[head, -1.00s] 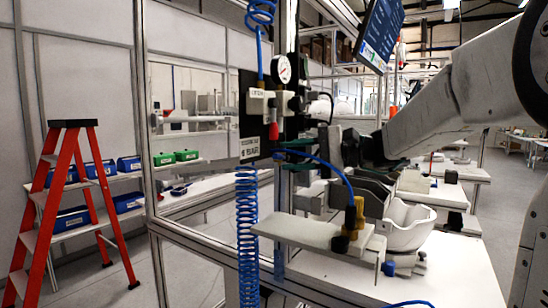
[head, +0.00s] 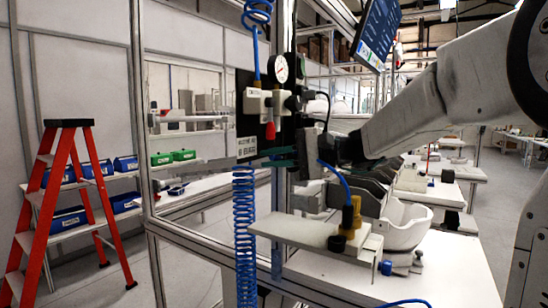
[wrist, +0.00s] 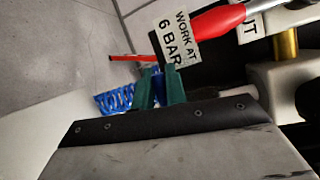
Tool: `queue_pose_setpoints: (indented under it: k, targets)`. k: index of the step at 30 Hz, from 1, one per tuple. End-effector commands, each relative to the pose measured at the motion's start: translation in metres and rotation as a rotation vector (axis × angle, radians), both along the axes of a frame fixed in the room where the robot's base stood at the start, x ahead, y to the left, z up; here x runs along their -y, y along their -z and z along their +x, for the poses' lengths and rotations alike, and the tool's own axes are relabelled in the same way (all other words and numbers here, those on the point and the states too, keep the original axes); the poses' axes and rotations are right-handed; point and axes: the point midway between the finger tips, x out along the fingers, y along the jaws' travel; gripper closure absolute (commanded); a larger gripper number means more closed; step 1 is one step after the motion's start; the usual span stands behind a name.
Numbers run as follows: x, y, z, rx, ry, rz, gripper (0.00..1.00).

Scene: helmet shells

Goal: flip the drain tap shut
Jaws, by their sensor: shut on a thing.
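A red-handled valve lever (head: 270,131) hangs down below the white regulator body (head: 268,102). The lever looms large in the wrist view (wrist: 215,20), beside the "WORK AT 6 BAR" label. My gripper (head: 268,159) is just below the lever and label, apart from the red handle. Its green fingers show in the wrist view (wrist: 158,90), closed about a small blue part (wrist: 157,84). The fingers hide most of that part. I cannot tell for sure whether it is the drain tap.
A round gauge (head: 279,68) sits above the regulator. A blue coiled hose (head: 244,235) hangs at the left, close to the fingers. A white bench (head: 430,270) with a fixture and helmet shell (head: 408,228) stands at the right. A red ladder (head: 65,185) is far left.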

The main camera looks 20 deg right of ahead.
Motion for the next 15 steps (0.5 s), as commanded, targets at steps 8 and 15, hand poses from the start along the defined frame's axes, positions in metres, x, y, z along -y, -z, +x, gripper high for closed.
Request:
queue_pose_setpoints:
  k: [8,15]
  targets:
    - [0.0001,0.0062,-0.0002,0.094,0.000,-0.129,1.00]
    - [0.0001,0.0064,-0.0002,0.092,0.000,-0.128,0.70]
